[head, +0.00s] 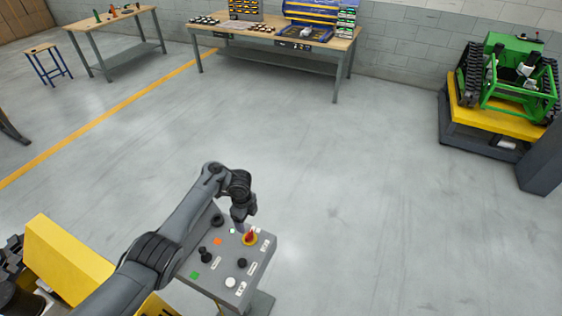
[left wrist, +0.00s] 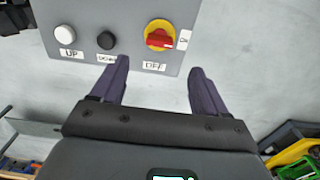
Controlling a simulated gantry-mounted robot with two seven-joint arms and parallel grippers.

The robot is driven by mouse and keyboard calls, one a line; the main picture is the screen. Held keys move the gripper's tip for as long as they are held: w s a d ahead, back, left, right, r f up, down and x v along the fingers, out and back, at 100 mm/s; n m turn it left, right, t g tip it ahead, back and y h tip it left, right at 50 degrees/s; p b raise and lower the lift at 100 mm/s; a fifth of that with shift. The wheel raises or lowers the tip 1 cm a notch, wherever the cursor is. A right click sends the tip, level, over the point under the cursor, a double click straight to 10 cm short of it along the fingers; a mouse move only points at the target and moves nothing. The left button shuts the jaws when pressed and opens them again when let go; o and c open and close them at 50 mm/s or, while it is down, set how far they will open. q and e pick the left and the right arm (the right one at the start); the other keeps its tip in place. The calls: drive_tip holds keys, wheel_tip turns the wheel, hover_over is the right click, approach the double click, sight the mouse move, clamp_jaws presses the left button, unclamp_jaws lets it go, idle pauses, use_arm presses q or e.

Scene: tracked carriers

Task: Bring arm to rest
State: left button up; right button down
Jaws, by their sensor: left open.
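My left arm reaches in from the lower left in the head view. Its gripper (head: 241,226) hangs over the far edge of a grey control panel (head: 213,274), close to a red and yellow rotary switch (head: 250,238). In the left wrist view the two dark fingers of the left gripper (left wrist: 160,88) are spread apart with nothing between them. The switch (left wrist: 160,36), labelled OFF, lies beyond the fingertips, apart from them. A white UP button (left wrist: 65,35) and a black button (left wrist: 106,40) sit left of it. My right gripper is in neither view.
A yellow block (head: 66,257) stands left of the panel. A green tracked carrier (head: 512,75) rests on a yellow platform (head: 497,120) at the right. A workbench (head: 275,36) and a smaller table (head: 112,20) stand at the back. The middle floor is clear.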

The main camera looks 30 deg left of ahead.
use_arm(q)
drive_tip(key=shift+f, duration=0.1)
drive_tip(key=shift+s+d+f, duration=0.1)
drive_tip(key=shift+d+f, duration=0.1)
drive_tip(key=s+d+n+t+y+p, duration=0.1)
drive_tip(key=s+d+n+t+p, duration=0.35)
drive_tip(key=s+d, duration=0.75)
drive_tip(key=s+d+r+n+h+p, duration=0.1)
drive_tip(key=s+d+r+n+p, duration=0.1)
drive_tip(key=s+r+n, duration=0.9)
drive_tip(key=shift+s+d+r+g+p, duration=0.2)
drive_tip(key=shift+s+r+g+p, duration=0.35)
drive_tip(key=shift+s+r, duration=2.45)
drive_tip(key=shift+s+f, duration=0.95)
